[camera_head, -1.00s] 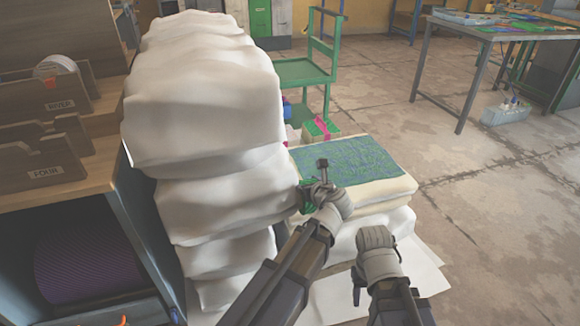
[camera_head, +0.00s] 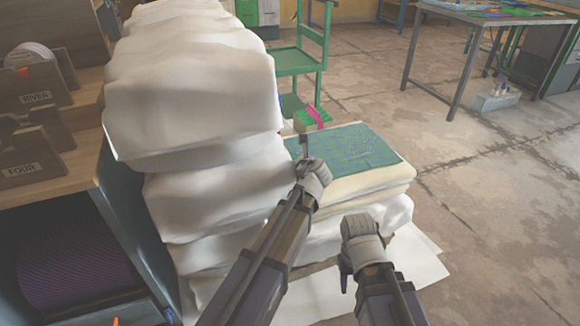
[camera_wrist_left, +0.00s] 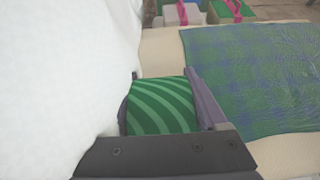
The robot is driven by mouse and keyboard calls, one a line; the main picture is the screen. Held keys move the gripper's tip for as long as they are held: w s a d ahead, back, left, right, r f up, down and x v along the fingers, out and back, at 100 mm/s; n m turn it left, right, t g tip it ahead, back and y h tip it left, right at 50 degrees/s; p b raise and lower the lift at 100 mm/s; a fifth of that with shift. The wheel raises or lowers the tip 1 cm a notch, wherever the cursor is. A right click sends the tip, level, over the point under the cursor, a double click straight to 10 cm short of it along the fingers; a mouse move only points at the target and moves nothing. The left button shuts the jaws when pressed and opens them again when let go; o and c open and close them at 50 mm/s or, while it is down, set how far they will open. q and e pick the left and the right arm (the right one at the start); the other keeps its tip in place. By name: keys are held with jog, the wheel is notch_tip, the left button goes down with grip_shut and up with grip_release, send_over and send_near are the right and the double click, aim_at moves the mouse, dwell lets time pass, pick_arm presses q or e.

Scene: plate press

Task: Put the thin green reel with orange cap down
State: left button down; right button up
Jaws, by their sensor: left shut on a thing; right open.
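The green reel (camera_wrist_left: 161,108), striped in lighter green, shows between the fingers in the left wrist view. Its orange cap is not visible. My left gripper (camera_head: 303,147) is shut on the reel, beside the tall white stack (camera_head: 195,95) and close to the left end of a low stack topped with a blue-green cloth (camera_head: 350,147). In the head view the reel is hidden. I cannot tell whether it touches anything below. My right gripper (camera_head: 345,272) is open and empty, over the white sheets in front of the low stack.
The tall white stack rises close on the left, by a wooden shelf unit (camera_head: 65,165). A small box with a pink ribbon (camera_head: 318,116) stands behind the low stack, near a green cart (camera_head: 298,68). The floor (camera_head: 490,200) at right is bare.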

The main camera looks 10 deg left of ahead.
pick_arm(q)
jog(key=shift+f, duration=0.2)
jog(key=shift+f, duration=0.2)
grip_release()
jog(key=shift+r, duration=0.15)
